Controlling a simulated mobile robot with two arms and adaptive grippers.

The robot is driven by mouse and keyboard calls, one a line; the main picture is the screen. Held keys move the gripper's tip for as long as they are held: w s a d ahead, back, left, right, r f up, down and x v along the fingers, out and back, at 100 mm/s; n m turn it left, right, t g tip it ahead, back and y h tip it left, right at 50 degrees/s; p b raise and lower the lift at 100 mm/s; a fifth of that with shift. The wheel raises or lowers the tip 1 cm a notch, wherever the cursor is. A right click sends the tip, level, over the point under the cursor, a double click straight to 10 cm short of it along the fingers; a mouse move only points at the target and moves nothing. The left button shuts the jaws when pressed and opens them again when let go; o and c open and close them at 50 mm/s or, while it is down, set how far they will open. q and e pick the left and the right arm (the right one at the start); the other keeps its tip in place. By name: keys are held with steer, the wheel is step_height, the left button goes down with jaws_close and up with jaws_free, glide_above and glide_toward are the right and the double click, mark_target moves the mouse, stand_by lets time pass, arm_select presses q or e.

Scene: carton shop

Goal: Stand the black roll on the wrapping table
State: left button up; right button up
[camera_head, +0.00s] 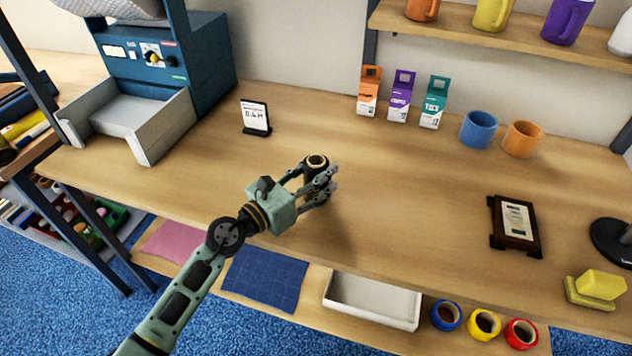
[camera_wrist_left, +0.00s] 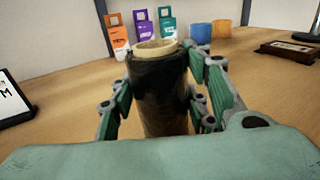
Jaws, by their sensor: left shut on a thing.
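The black roll (camera_head: 317,164) has a pale cardboard core showing at its top end. It is upright at the middle of the wooden wrapping table (camera_head: 400,170). My left gripper (camera_head: 318,188) is shut on it, with its fingers around the roll's sides. In the left wrist view the roll (camera_wrist_left: 160,85) stands between the green fingers of the left gripper (camera_wrist_left: 160,108). The roll's lower end is partly hidden by the gripper, so I cannot tell whether it touches the table. My right gripper is not in view.
A small sign (camera_head: 255,117) stands left of the roll. Cartons (camera_head: 401,96), a blue mug (camera_head: 478,129) and an orange mug (camera_head: 522,138) are at the back. A framed plaque (camera_head: 514,226) lies right. A blue machine (camera_head: 170,60) fills the back left. Table around the roll is clear.

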arm_select(q)
steer(key=shift+f, duration=0.25)
steer(key=shift+f, duration=0.15)
steer(key=o, duration=1.5)
